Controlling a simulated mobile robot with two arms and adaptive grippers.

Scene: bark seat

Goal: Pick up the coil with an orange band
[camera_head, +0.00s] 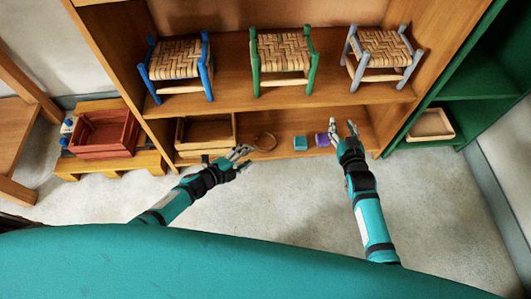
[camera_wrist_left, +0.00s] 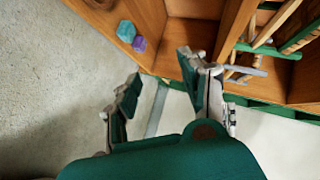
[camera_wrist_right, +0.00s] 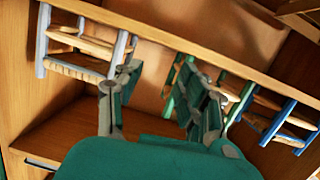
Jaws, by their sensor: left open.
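A brown coil (camera_head: 264,142) lies on the bottom shelf, right of a wooden crate. An orange band on it is too small to make out. Part of a brown round thing, perhaps the coil, shows at the top edge of the left wrist view (camera_wrist_left: 100,3). My left gripper (camera_head: 245,158) is open and empty, just in front and left of the coil, apart from it. Its fingers are spread in the left wrist view (camera_wrist_left: 160,75). My right gripper (camera_head: 342,127) is open and empty, near the right part of the bottom shelf. Its fingers show apart in the right wrist view (camera_wrist_right: 158,90).
A teal block (camera_head: 300,143) and a purple block (camera_head: 322,139) sit right of the coil. The wooden crate (camera_head: 206,133) stands left. Blue (camera_head: 178,62), green (camera_head: 281,56) and grey (camera_head: 382,53) woven stools stand on the shelf above. A red crate (camera_head: 104,134) is far left. The floor in front is clear.

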